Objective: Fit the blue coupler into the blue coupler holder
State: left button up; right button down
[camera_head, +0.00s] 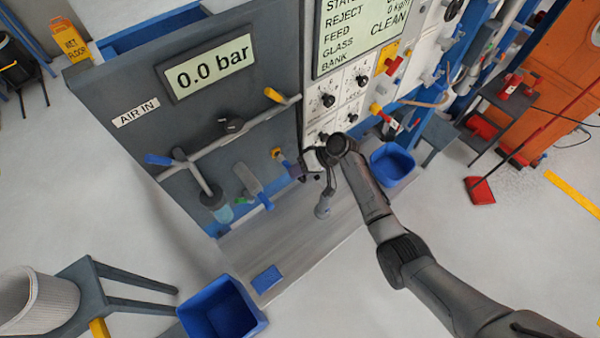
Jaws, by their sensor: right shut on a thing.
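My right arm comes in from the lower right, and its gripper (327,187) is in front of the panel, above the grey ledge. The fingers are small and partly hidden by the wrist. A flat blue block (267,278) sits on the ledge's front left corner, apart from the gripper; it may be the blue coupler holder, but I cannot tell for sure. My left gripper is not in view.
Blue bins stand at the front left (222,308) and right (392,163). The middle of the grey ledge (270,240) is clear.

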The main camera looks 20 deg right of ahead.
jog(key=shift+w+a+b, duration=0.2)
jog(key=shift+w+b, duration=0.25)
jog(key=shift+w, duration=0.2)
jog(key=c, duration=0.8)
grip_release()
jog(key=b+v, duration=0.2)
jog(key=v, duration=1.1)
jog(key=shift+s+d+r, duration=0.1)
jog(key=shift+d+r, duration=0.2)
